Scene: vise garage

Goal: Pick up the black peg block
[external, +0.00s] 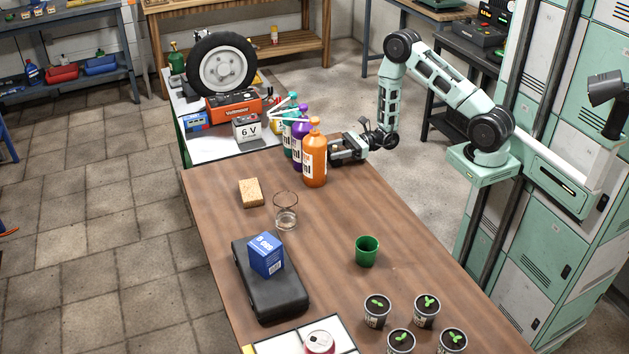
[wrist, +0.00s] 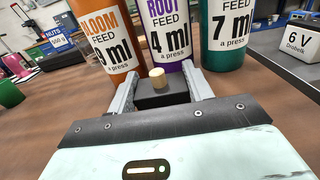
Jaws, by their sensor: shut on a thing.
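The black peg block (wrist: 168,99) sits between the two fingers of my gripper (wrist: 162,84) in the wrist view. A short pale wooden peg (wrist: 157,77) stands up from its top. The fingers are shut on the block's sides. In the external view my gripper (external: 335,150) is at the far right part of the wooden table, right beside the orange bottle. The block cannot be made out there. Whether the block touches the table cannot be told.
Orange (external: 314,155), purple (external: 299,140) and green bottles stand close in front of my gripper. A sponge (external: 250,193), a glass (external: 286,217), a green cup (external: 367,251), a black case (external: 262,296) with a blue box (external: 265,255), and several seedling pots are on the table.

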